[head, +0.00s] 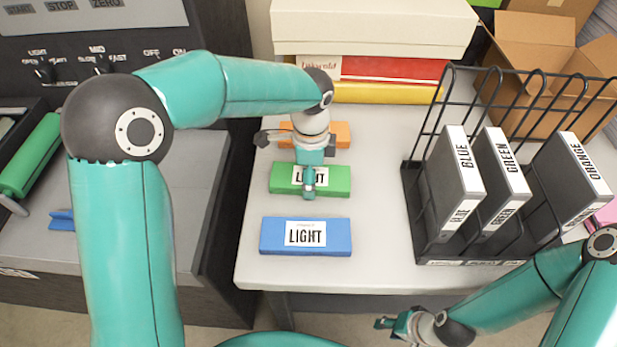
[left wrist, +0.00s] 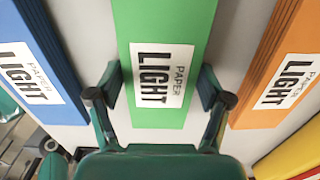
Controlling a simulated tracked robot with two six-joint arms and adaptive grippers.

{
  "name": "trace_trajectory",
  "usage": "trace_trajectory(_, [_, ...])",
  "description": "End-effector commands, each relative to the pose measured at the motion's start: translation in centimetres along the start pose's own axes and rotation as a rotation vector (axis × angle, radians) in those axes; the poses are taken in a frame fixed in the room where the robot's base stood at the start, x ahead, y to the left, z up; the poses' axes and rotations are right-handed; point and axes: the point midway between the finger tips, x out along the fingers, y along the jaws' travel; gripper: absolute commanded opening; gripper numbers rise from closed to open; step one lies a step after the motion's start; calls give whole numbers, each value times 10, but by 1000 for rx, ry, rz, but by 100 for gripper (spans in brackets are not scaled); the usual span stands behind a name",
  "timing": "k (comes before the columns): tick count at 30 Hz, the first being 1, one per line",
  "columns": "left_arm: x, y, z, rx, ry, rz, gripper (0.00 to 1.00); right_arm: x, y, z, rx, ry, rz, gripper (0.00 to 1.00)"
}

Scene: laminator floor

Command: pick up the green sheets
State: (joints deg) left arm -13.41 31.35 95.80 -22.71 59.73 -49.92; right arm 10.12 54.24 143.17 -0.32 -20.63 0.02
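The green sheets, a flat block with a white LIGHT label (head: 340,180), lie on the light grey table between a blue block and an orange one. My left gripper (head: 309,182) is above the green sheets, pointing down, and hides part of their label. In the left wrist view its fingers (left wrist: 158,98) are spread, one at each long side of the green sheets (left wrist: 165,22), with nothing gripped. I cannot tell how far above the table the fingertips are. My right gripper (head: 388,323) is low, in front of the table's front edge; its fingers are too small to read.
The blue block (head: 275,237) lies nearer and the orange block (head: 342,130) farther back. A black wire rack (head: 412,190) with grey binders labelled BLUE, GREEN and ORANGE stands right. Boxes (head: 375,35) are stacked behind. The laminator (head: 190,190) is left, across a gap.

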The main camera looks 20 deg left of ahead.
Motion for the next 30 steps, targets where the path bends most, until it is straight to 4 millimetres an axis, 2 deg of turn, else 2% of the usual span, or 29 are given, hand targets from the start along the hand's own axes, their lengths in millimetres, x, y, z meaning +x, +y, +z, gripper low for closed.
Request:
trace_trajectory(1, [0,0,0,0,0,0,63,0,0,0,0,0,0,40])
trace_trajectory(6, [0,0,0,0,0,0,35,0,0,0,0,0,0,40])
trace_trajectory(8, [-1,0,0,-1,1,-1,27,0,0,0,0,0,0,40])
trace_trajectory(20, [-7,0,0,-1,1,-2,27,0,0,0,0,0,0,40])
trace_trajectory(26, [-29,-1,0,-1,2,-5,27,0,0,0,0,0,0,40])
trace_trajectory(30, [-59,-1,0,-3,4,-8,27,0,0,0,0,0,0,40])
